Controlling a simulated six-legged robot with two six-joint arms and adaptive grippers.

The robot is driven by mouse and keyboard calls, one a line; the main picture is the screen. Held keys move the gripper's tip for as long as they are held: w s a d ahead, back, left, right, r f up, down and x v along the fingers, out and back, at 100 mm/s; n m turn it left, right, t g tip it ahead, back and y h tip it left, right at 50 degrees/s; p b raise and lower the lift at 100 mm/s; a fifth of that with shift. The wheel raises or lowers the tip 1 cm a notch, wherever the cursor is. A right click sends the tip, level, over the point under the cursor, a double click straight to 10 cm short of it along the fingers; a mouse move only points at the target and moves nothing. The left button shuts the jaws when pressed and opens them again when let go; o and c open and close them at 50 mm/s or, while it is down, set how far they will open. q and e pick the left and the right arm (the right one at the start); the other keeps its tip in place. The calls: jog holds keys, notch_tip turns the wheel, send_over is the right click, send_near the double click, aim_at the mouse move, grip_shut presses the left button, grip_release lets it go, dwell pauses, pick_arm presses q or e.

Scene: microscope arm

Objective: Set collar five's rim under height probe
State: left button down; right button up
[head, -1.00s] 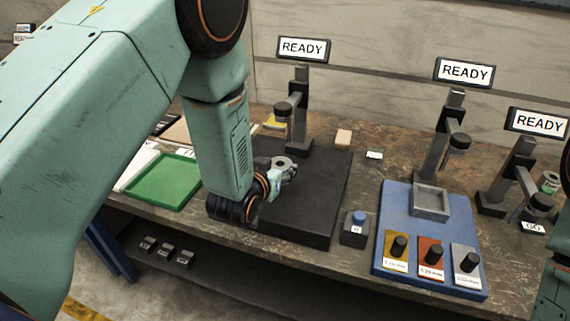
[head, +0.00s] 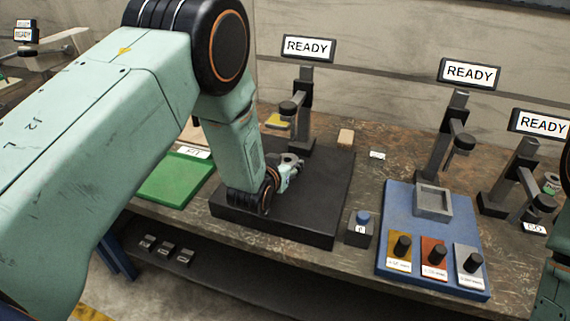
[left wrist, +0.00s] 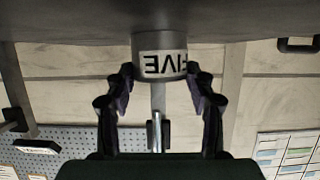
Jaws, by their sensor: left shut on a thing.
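Collar five (head: 291,160) is a small grey ring on the black plate, near the foot of a probe stand. In the left wrist view the collar (left wrist: 161,50) shows its white label upside down, against the dark plate surface along the top. My left gripper (head: 284,174) is shut on it, with its fingers (left wrist: 160,82) on either side. The height probe (head: 289,108) appears to be the dark head on the stand at the back of the plate, above and behind the collar. My right gripper is out of view.
The black plate (head: 318,215) is bare right of my gripper. A blue-topped button box (head: 360,228) stands to its right, then a blue board (head: 400,205) with knobs and a grey tray (head: 433,202). A green tray (head: 172,182) lies left. A tan block (head: 346,136) sits behind.

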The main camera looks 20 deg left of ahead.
pick_arm(q)
jog(key=c, duration=0.8)
grip_release()
jog(key=shift+d, duration=0.1)
jog(key=o, duration=0.3)
jog(key=shift+s+d+r, duration=0.15)
jog(key=shift+d, duration=0.3)
jog(key=shift+o, duration=0.2)
jog(key=shift+a, duration=0.45)
jog(key=v, duration=1.1)
jog(key=shift+s+d+r+p, duration=0.15)
jog(key=shift+s+d+p, duration=0.1)
jog(key=shift+p, duration=0.05)
jog(key=shift+s+a, duration=0.15)
